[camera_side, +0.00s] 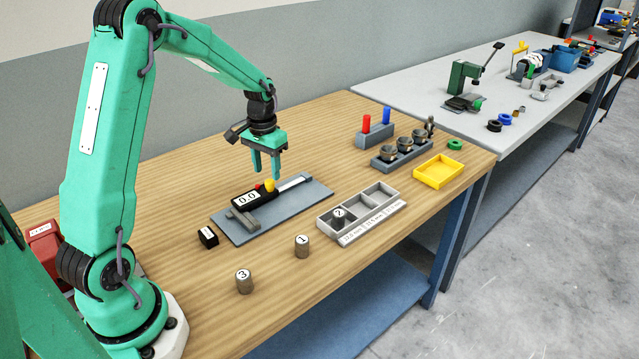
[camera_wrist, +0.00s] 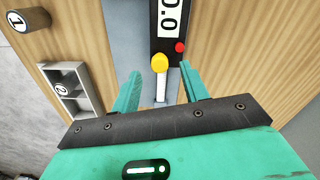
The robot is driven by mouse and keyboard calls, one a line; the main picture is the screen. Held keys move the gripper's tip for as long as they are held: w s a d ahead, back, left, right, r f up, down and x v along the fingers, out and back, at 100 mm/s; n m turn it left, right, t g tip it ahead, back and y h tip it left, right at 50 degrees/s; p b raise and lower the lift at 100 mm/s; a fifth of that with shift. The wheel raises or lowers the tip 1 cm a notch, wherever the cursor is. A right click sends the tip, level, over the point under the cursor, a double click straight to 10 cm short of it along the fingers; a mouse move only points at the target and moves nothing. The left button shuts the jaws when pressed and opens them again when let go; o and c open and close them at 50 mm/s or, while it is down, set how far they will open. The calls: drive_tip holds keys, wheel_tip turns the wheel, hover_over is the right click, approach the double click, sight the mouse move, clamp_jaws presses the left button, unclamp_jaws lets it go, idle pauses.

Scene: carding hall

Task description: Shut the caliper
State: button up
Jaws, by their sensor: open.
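The caliper (camera_side: 255,196) lies on a grey-blue plate (camera_side: 312,196) on the wooden bench. It has a black body, a display that seems to read 0.0, a red button and a silver beam (camera_side: 294,183). Its grey jaws (camera_side: 243,219) are at the left end; any gap between them is too small to tell. A yellow knob (camera_wrist: 160,63) stands on the slider. My gripper (camera_side: 266,175) points down over the caliper, open and empty. In the wrist view the fingers of my gripper (camera_wrist: 160,75) are on either side of the knob's line, with no clear contact.
Cylinder 1 (camera_side: 302,246) and cylinder 3 (camera_side: 244,281) stand in front on the bench. Cylinder 2 (camera_side: 339,218) is in the grey tray's (camera_side: 398,204) left compartment. A small black block (camera_side: 208,237) is left of the plate. A yellow tray (camera_side: 439,171) lies at right.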

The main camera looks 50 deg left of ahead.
drive_tip(key=shift+r, duration=2.2)
drive_tip(key=shift+s+d+r, duration=0.1)
drive_tip(key=shift+d+r, duration=0.05)
drive_tip(key=s+d+r+m+t, duration=0.1)
drive_tip(key=s+d+r+t, duration=0.2)
drive_tip(key=s+d+r, duration=0.6)
drive_tip(key=s+d+r+m+t, duration=0.2)
drive_tip(key=s+d, duration=0.6)
drive_tip(key=s, duration=0.2)
drive_tip(key=shift+d+r+t, duration=0.3)
drive_tip(key=shift+d, duration=0.05)
